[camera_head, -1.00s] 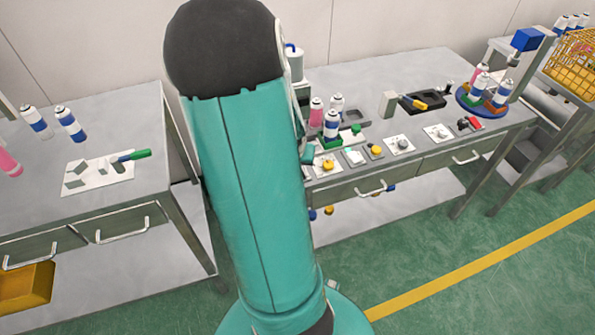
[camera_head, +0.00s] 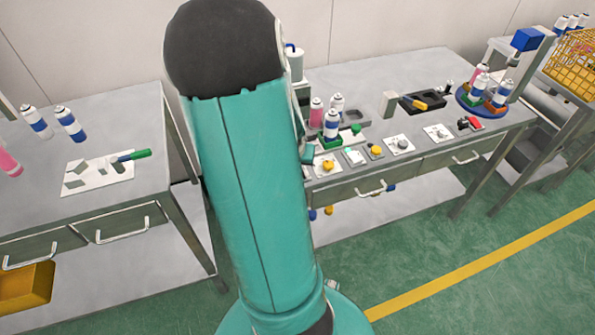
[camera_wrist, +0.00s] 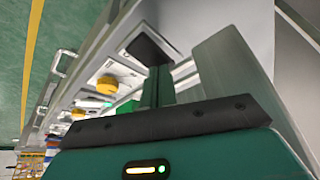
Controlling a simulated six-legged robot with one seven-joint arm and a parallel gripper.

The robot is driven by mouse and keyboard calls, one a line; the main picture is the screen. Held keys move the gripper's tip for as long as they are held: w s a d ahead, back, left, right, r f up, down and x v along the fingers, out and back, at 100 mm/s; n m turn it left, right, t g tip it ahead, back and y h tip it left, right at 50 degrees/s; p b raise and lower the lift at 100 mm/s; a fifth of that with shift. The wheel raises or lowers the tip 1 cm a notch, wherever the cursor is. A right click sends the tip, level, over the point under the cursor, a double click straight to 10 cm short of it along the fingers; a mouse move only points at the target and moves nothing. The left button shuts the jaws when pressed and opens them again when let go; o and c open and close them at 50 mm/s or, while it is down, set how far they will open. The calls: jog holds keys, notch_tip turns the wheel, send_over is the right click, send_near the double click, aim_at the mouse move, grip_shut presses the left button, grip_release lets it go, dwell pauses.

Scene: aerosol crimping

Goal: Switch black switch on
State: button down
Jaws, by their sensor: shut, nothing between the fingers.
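In the wrist view, a black block-shaped part (camera_wrist: 150,47), which looks like the black switch, sits on a pale plate near the table edge. My gripper (camera_wrist: 161,76) is shut and empty, with its fingertips right beside this part. I cannot tell whether they touch it, nor which way the switch is set. In the head view my arm covers this part of the table, so neither the gripper nor the black switch is clearly seen there.
A yellow knob (camera_wrist: 118,83) lies close by. The middle table (camera_head: 395,83) also carries a grey knob (camera_head: 402,142), a red part (camera_head: 474,122) and spray cans (camera_head: 331,124). A left table (camera_head: 120,220) holds a green-handled tool (camera_head: 137,155). Green floor is clear in front.

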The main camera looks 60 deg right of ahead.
jog(key=shift+f, duration=0.45)
dwell(0.3)
jog(key=shift+r, duration=0.1)
notch_tip(320, 180, up, 10)
dwell(1.4)
jog(key=shift+r, duration=0.1)
